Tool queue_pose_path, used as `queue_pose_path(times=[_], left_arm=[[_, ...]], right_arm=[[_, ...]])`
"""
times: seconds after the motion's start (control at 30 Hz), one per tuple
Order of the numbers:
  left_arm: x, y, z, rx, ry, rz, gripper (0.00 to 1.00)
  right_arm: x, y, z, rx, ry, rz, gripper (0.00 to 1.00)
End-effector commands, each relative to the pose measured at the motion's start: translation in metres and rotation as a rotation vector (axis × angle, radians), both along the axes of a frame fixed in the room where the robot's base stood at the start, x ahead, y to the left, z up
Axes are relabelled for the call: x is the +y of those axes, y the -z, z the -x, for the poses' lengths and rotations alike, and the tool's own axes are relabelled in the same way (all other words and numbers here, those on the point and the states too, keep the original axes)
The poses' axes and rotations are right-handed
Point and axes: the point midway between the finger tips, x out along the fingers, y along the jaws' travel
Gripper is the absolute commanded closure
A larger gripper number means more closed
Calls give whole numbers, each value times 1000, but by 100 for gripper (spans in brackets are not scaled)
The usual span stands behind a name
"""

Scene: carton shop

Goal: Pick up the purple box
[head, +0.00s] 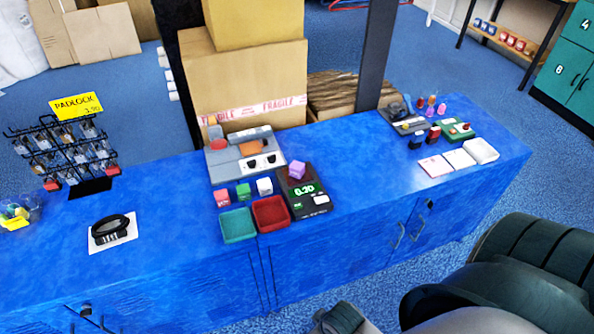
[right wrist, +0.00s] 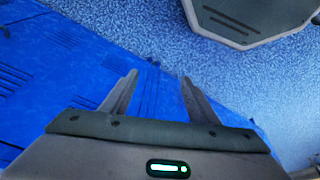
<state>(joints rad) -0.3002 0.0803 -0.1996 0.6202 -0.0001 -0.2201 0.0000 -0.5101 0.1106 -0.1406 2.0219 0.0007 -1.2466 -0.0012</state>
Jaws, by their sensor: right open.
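The purple box (head: 297,170) is a small cube resting on the dark scale (head: 313,208), whose green display reads about 0.20. It sits slightly tilted to view, behind the display, near the middle of the blue counter. My right gripper (right wrist: 157,85) shows in the right wrist view with its two fingers apart and nothing between them. It is over the counter's front side and the blue floor, away from the purple box. The purple box is not in the right wrist view. My left gripper is not in view.
Left of the scale are red, green and white cubes (head: 265,186), with a green tray (head: 238,226) and a red tray (head: 287,222) before them. A grey machine (head: 228,168) stands behind. A padlock rack (head: 60,155) is at left. Bare blue counter (head: 365,165) lies right of the scale.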

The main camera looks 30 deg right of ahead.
Motion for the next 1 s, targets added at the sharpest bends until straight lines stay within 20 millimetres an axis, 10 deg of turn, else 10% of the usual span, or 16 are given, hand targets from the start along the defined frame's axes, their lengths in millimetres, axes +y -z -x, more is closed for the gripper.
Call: queue_pose_path(times=[0.5, 1.0], left_arm=[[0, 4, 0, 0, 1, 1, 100], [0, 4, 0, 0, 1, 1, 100]], right_arm=[[20, -118, -29, -82, -157, -15, 45], [65, -151, -101, -151, -587, 20, 45]])
